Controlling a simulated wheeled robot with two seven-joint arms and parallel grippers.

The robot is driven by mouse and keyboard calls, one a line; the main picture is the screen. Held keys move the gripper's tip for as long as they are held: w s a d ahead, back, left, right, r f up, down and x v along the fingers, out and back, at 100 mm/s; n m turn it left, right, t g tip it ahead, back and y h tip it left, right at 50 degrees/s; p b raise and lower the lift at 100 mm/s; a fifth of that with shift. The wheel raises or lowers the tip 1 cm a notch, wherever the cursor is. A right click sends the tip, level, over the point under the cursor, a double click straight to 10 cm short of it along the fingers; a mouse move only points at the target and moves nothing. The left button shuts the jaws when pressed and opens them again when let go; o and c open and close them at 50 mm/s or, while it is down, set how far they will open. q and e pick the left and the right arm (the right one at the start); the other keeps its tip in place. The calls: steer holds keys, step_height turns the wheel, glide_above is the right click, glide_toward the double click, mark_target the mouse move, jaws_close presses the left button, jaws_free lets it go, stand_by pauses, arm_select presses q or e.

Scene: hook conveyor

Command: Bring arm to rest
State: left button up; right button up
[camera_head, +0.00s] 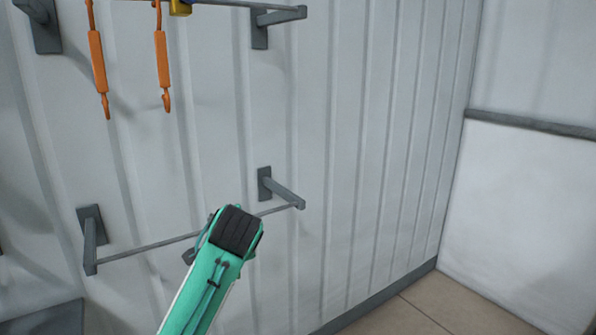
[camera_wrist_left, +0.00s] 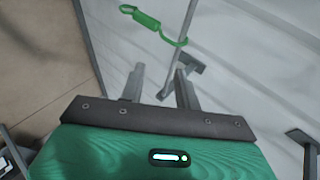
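My left arm (camera_head: 215,285), green with a dark end, reaches up from the bottom of the head view in front of the lower wall rail (camera_head: 150,245). Its fingers are mostly hidden there. In the left wrist view my left gripper (camera_wrist_left: 160,70) has its two grey fingers apart, with nothing seen held between them. A green hook (camera_wrist_left: 147,20) is beyond the fingertips, beside a thin rail, apart from the fingers. The green hook cannot be made out in the head view. My right gripper is in neither view.
Two orange hooks (camera_head: 98,60) (camera_head: 162,58) hang from the upper rail (camera_head: 235,4), with a yellow piece (camera_head: 180,7) beside them. Grey brackets (camera_head: 280,190) stick out from the ribbed white wall (camera_head: 350,120). The right side is clear above the tiled floor (camera_head: 400,312).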

arm_select(q)
steer(key=s+a+f+n+g+h, duration=0.1)
steer(key=s+a+f+n+g, duration=0.15)
steer(key=s+f, duration=0.85)
steer(key=s+a+f+n+g+h, duration=0.1)
steer(key=s+a+f+n+g, duration=0.15)
steer(key=s+f, duration=0.85)
steer(key=s+a+f+n+g, duration=0.1)
steer(key=s+f+n, duration=0.1)
steer(key=s+f, duration=0.35)
steer(key=s+a+f+n, duration=0.2)
steer(key=s, duration=0.6)
steer(key=s+a+f+n+g, duration=0.1)
steer(key=s+f+n, duration=0.15)
steer(key=s, duration=0.45)
step_height(320, 180, down, 30)
steer(key=f+g, duration=0.1)
steer(key=s+a+f+g, duration=0.1)
steer(key=s+f, duration=0.9)
steer(key=s+a+f, duration=0.2)
steer(key=s+f, duration=0.8)
steer(key=shift+a+f+m+g, duration=0.25)
steer(key=shift+f+m+g, duration=0.05)
steer(key=shift+m+g, duration=0.15)
steer(key=shift+s, duration=0.1)
